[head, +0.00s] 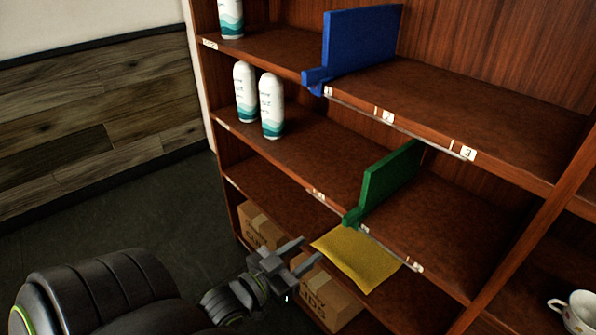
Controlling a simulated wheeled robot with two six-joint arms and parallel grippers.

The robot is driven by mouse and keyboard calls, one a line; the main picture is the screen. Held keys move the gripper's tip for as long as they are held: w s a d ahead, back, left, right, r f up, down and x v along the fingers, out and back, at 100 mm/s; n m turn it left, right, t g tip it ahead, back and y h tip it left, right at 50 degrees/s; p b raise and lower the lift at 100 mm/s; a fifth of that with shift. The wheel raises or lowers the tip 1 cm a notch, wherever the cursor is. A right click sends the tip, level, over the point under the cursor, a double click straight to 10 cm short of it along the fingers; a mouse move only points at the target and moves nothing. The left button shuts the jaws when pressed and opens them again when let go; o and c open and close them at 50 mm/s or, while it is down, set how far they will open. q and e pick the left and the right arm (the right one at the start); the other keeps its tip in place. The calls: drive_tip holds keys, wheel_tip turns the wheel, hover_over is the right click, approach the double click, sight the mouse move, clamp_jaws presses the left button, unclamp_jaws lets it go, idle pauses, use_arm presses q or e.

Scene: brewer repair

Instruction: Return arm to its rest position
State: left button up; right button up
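My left gripper (304,251) reaches in from the lower left, in front of the lower part of the shelf unit. Its two fingers are spread apart and nothing shows between them. The fingertips appear close to the left edge of a flat yellow packet (358,258); I cannot tell whether they touch. My black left arm fills the lower left of the view. My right gripper is not in view.
The wooden shelf (455,235) holds a blue divider (360,42), a green divider (388,182) and several white-and-teal bottles (271,105). Cardboard boxes (330,302) sit low down near the gripper. A white cup (580,312) stands lower right. Dark floor at left is clear.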

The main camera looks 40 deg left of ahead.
use_arm(q)
drive_tip(key=shift+s, duration=0.6)
drive_tip(key=s+a+f+n+g+y+p, duration=0.1)
drive_tip(key=s+a+f+g, duration=0.15)
drive_tip(key=f, duration=0.85)
drive_tip(key=s+a+f+g+y+p, duration=0.1)
drive_tip(key=s+f+g, duration=0.25)
drive_tip(key=f, duration=0.75)
drive_tip(key=s+a+f+n+g+y, duration=0.1)
drive_tip(key=s+a+f+g, duration=0.15)
drive_tip(key=f, duration=0.75)
drive_tip(key=s+d+f+g+p, duration=0.1)
drive_tip(key=s+d+f+g, duration=0.2)
drive_tip(key=s+f, duration=0.5)
drive_tip(key=s+d+f+g+p, duration=0.1)
drive_tip(key=s+d+f+g, duration=0.3)
drive_tip(key=s+f, duration=0.3)
drive_tip(key=s+g, duration=0.1)
drive_tip(key=s, duration=0.4)
drive_tip(key=shift+f+h, duration=0.4)
drive_tip(key=shift+s, duration=0.1)
